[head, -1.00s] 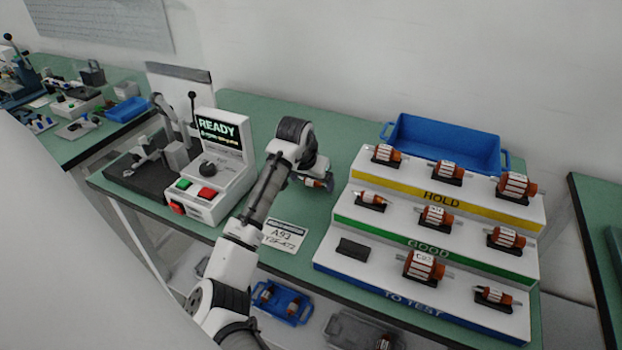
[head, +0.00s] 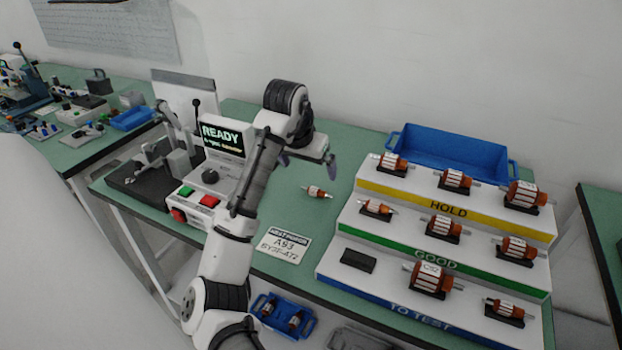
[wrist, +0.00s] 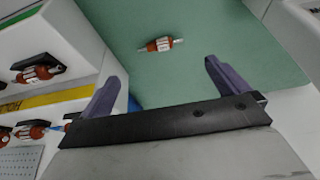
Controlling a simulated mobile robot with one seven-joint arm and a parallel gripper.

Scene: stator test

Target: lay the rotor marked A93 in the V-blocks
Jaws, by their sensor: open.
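A small rotor (head: 316,192) with an orange and white body lies on the green bench, apart from the racks; its marking is too small to read. It also shows in the wrist view (wrist: 160,44), beyond my fingertips. My gripper (head: 307,166) is open and empty above the bench, up and back from this rotor. Its two purple fingers stand wide apart in the wrist view (wrist: 164,72). The grey V-block supports (head: 165,157) appear to stand on the dark base of the tester at the left. A card (head: 283,243) reads A93.
The tester (head: 215,180) screen says READY. A stepped rack (head: 400,255) marked HOLD, GOOD and TO TEST carries several rotors; one black TO TEST cradle (head: 358,260) is empty. A blue bin (head: 450,150) stands behind it. The bench between tester and rack is mostly clear.

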